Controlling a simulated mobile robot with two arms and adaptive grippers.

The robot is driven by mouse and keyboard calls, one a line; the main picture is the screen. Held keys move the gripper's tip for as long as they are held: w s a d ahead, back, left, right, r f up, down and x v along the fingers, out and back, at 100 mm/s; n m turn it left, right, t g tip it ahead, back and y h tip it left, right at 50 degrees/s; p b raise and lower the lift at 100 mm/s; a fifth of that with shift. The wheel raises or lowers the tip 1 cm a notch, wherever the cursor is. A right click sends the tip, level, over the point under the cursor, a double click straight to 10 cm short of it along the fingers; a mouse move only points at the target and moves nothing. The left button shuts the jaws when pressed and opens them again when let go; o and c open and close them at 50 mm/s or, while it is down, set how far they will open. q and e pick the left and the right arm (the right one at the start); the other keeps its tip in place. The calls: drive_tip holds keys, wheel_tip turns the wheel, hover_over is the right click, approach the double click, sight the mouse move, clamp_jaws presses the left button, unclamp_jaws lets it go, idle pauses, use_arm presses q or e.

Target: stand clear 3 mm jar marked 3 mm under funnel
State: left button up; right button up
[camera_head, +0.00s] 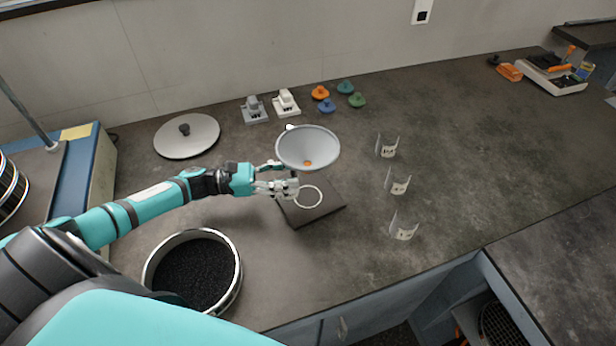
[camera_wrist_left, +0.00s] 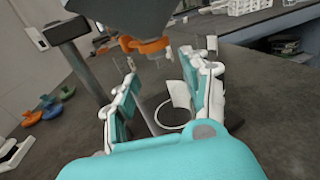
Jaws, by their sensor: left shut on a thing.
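My left gripper (camera_head: 283,178) reaches in from the left at the funnel stand, and its fingers (camera_wrist_left: 160,98) are shut on a clear jar. The jar is nearly invisible; a pale label (camera_wrist_left: 180,93) shows between the fingers, and I cannot read its marking. The grey funnel (camera_head: 308,145) with an orange outlet (camera_wrist_left: 146,43) is above and just beyond the fingers. A white ring (camera_head: 308,196) lies on the dark base plate (camera_head: 325,211) below. I cannot tell whether the jar touches the plate. My right gripper is not in view.
Three clear labelled pieces (camera_head: 386,149), (camera_head: 398,184), (camera_head: 403,230) stand in a row to the right. A round pan of dark grains (camera_head: 238,262) is at the front left. A grey lid (camera_head: 205,140) and coloured knobs (camera_head: 357,100) lie behind. The right bench is open.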

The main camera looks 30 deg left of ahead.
use_arm(q)
drive_tip(key=shift+w+d, duration=0.4)
drive_tip(key=shift+d, duration=0.15)
drive_tip(key=x, duration=0.4)
drive_tip(key=shift+a+f, duration=0.1)
drive_tip(key=shift+f, duration=0.65)
drive_tip(key=shift+s, duration=0.1)
drive_tip(key=shift+a, duration=0.1)
drive_tip(key=shift+f+b, duration=0.2)
drive_tip(key=shift+b, duration=0.2)
drive_tip(key=o, duration=1.1)
drive_tip(key=shift+o, duration=0.2)
